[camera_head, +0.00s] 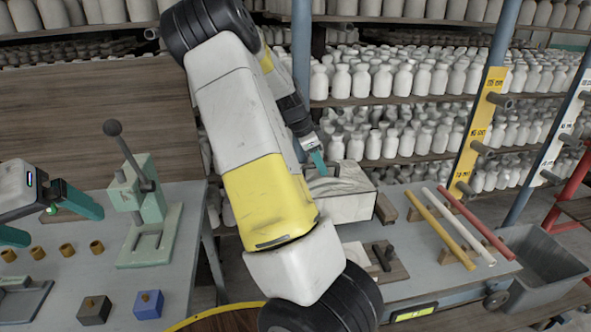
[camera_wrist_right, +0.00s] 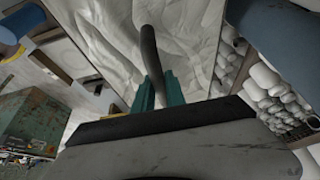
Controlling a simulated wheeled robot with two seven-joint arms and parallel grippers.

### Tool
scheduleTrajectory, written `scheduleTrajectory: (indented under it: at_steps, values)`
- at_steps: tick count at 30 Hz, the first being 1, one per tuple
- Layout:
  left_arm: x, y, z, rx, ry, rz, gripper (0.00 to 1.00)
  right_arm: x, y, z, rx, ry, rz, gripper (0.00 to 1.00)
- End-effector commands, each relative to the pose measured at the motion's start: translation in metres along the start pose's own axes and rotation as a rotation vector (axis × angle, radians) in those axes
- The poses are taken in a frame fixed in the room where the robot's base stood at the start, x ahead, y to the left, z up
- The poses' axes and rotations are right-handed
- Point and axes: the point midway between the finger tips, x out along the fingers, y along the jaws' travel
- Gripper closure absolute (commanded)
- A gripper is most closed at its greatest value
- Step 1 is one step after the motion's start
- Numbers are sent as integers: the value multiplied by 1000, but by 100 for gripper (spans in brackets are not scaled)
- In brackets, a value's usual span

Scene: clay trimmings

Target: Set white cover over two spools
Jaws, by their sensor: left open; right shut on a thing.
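The white cover (camera_head: 348,204) is a boxy, crinkled white form over the right-hand bench, partly hidden behind my right arm. Its wrinkled surface also fills the upper middle of the right wrist view (camera_wrist_right: 110,42). My right gripper (camera_head: 316,160) is shut on the cover's dark curved handle (camera_wrist_right: 150,50), between its teal fingers. I cannot tell whether the cover rests on the bench or hangs just above it. I cannot make out the two spools. My left gripper (camera_head: 48,218) is open and empty at the far left, above the left bench.
A green lever press (camera_head: 150,232), several small brown rings (camera_head: 67,250), a dark block (camera_head: 94,310) and a blue block (camera_head: 148,304) stand on the left bench. Yellow, white and red rods (camera_head: 458,228) lie right of the cover. A grey bin (camera_head: 545,275) stands far right.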

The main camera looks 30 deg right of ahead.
Motion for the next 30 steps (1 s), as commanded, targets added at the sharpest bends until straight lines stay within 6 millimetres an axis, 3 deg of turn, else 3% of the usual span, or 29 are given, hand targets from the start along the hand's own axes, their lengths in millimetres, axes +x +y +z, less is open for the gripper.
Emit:
scheduleTrajectory:
  at_steps: [6, 16, 17, 20, 30]
  values:
    - [0, 0, 0, 0, 0, 0, 7, 28, 1, 12, 0, 1, 3, 100]
    - [0, 0, 0, 0, 0, 0, 7, 31, 0, 13, 0, 1, 1, 100]
    - [0, 0, 0, 0, 0, 0, 7, 31, 0, 13, 0, 0, 1, 80]
    - [0, 0, 0, 0, 0, 0, 7, 30, 0, 13, 0, 0, 1, 62]
    - [0, 0, 0, 0, 0, 0, 7, 29, 0, 13, 0, 0, 0, 62]
